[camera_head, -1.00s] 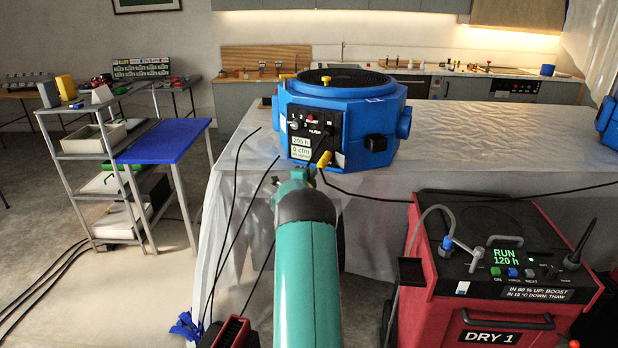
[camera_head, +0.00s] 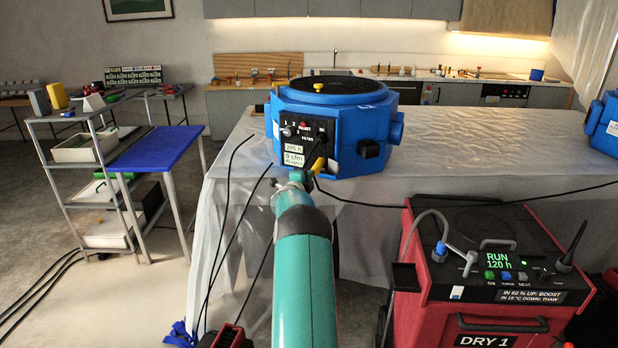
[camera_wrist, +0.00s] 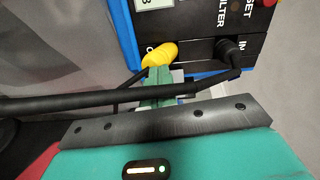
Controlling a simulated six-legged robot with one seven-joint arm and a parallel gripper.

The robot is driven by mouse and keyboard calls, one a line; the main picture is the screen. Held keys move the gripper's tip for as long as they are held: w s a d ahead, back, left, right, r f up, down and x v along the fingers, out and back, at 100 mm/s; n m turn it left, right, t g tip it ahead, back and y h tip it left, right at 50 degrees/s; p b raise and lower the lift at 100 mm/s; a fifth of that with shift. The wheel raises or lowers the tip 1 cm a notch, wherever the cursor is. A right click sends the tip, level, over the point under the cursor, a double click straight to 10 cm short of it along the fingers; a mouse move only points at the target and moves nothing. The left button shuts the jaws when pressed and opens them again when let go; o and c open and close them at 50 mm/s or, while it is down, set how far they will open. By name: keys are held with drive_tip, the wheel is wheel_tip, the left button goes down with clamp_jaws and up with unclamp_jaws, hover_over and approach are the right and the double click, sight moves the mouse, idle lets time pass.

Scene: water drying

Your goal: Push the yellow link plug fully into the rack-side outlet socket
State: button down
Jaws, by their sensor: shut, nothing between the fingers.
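The yellow link plug (camera_head: 319,165) is at the lower edge of the front panel on the blue machine (camera_head: 337,120). In the wrist view the yellow plug (camera_wrist: 160,53) lies tilted by a partly hidden label starting with O, with a black lead at its lower end. The socket there is covered; how deep the plug sits I cannot tell. A black plug (camera_wrist: 232,53) is at the socket marked IN. My gripper (camera_head: 306,177) is shut and empty, its green fingers (camera_wrist: 157,90) just below the yellow plug; whether they touch it I cannot tell.
A black cable (camera_wrist: 100,107) crosses the wrist view close to my fingers. The machine stands on a sheet-covered table (camera_head: 480,135). A red dryer (camera_head: 485,290) is at right, a shelf cart (camera_head: 90,180) and blue table (camera_head: 155,148) at left. Cables hang at the table's front.

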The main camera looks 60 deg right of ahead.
drive_tip(key=shift+s, duration=0.1)
drive_tip(key=a, duration=1.6)
drive_tip(key=shift+s+a, duration=0.15)
drive_tip(key=shift+s, duration=0.1)
drive_tip(key=d, duration=1.6)
drive_tip(key=shift+w, duration=0.15)
drive_tip(key=shift+d, duration=0.3)
drive_tip(key=shift+a, duration=0.1)
drive_tip(key=a, duration=1.6)
drive_tip(key=shift+s+a, duration=0.2)
drive_tip(key=shift+s, duration=0.1)
